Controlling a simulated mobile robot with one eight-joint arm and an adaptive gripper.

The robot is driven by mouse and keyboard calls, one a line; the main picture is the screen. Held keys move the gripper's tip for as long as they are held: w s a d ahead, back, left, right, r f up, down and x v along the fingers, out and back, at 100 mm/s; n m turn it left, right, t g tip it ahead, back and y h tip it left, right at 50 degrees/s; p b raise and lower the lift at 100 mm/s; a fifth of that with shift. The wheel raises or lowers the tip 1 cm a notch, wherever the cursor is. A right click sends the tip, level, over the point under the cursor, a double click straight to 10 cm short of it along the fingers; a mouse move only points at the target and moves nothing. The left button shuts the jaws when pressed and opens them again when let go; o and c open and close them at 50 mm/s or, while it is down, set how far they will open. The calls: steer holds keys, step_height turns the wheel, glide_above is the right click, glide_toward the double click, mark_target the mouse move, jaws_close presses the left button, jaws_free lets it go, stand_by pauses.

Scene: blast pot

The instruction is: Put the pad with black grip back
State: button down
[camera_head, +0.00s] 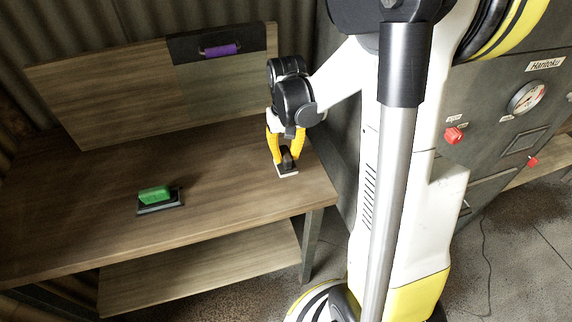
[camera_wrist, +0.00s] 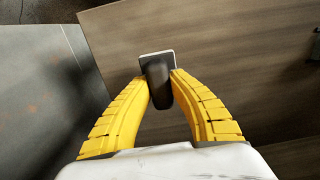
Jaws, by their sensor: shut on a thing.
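The pad with black grip (camera_head: 287,167) is at the right end of the wooden bench, a black handle on a thin pale base. My gripper (camera_head: 285,150) comes down on it from above, with its yellow fingers on either side of the handle. In the wrist view the gripper (camera_wrist: 161,88) is shut on the black grip (camera_wrist: 157,72), and the pale plate edge (camera_wrist: 157,54) shows beyond it. I cannot tell whether the base touches the bench top. A dark panel (camera_head: 186,48) on the back board carries a purple-gripped piece (camera_head: 220,50).
A pad with a green grip (camera_head: 155,194) lies on a dark base at the bench's left middle. The bench top (camera_head: 225,190) between the pads is clear. A grey cabinet with red knobs (camera_head: 453,135) and a gauge (camera_head: 526,97) stands at the right.

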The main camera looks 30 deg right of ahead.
mark_target(286, 153)
step_height(286, 153, down, 3)
steer(key=shift+f+b, duration=0.2)
steer(key=shift+b, duration=0.45)
steer(key=shift+r, duration=0.1)
steer(key=c, duration=1.3)
jaws_free()
step_height(286, 153, up, 12)
steer(key=p, duration=0.4)
steer(key=shift+p, duration=0.35)
steer(key=s+a+r+n+t, duration=0.3)
steer(key=s+a+r+t, duration=0.4)
steer(key=s+a, duration=0.3)
steer(key=a, duration=0.3)
steer(key=shift+s+a+r, duration=0.2)
steer(key=shift+s+r, duration=0.15)
